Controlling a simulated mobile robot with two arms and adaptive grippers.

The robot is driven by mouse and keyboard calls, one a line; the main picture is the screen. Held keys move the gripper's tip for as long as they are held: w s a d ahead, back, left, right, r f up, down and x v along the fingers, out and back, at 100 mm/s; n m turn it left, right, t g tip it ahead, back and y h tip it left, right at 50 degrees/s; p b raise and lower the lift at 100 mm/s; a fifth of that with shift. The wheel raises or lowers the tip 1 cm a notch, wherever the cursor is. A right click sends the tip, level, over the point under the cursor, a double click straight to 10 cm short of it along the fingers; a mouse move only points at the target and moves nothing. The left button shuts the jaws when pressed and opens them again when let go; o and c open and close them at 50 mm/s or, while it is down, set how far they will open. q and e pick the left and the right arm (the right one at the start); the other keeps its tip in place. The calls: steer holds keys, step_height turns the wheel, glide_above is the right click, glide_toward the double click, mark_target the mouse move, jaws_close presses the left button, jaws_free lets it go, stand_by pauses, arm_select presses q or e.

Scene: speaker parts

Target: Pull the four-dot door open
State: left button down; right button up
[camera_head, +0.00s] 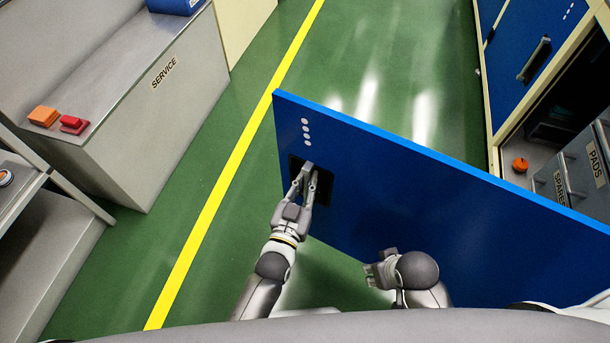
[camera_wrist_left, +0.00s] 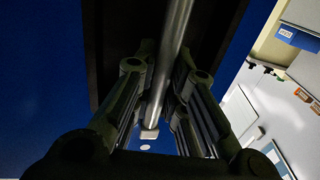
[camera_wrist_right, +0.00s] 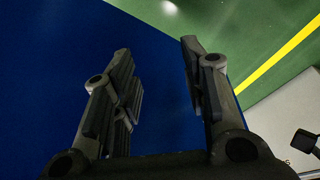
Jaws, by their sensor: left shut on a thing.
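The blue four-dot door (camera_head: 430,190) stands swung out from its cabinet, across the right half of the head view. Its white dots run down near its free edge, above a dark recess (camera_head: 325,190). My left gripper (camera_head: 307,172) is at this recess. In the left wrist view its fingers close around the grey handle bar (camera_wrist_left: 175,50). My right gripper (camera_head: 372,272) is in front of the door's blue face, apart from the handle. In the right wrist view its fingers (camera_wrist_right: 160,60) are spread with nothing between them.
Behind the door, the open cabinet holds grey bins, one marked PADS (camera_head: 590,155), and an orange knob (camera_head: 520,165). Another blue door (camera_head: 525,50) is at the upper right. A grey SERVICE bench (camera_head: 150,100) stands left. Green floor is clear along the yellow line (camera_head: 235,160).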

arm_select(q)
steer(key=p+v, duration=0.2)
steer(key=v, duration=0.6)
steer(key=shift+s+a+f+p, duration=0.15)
steer(key=shift+a+f+p, duration=0.05)
steer(key=shift+a+p, duration=0.15)
arm_select(e)
step_height(320, 180, down, 10)
steer(key=s, duration=0.3)
steer(key=shift+g, duration=0.3)
steer(key=shift+f, duration=0.1)
arm_select(q)
steer(key=c, duration=1.5)
jaws_free()
steer(key=shift+r, duration=0.1)
steer(key=shift+o, duration=0.2)
steer(key=shift+a, duration=0.1)
steer(key=v, duration=1.2)
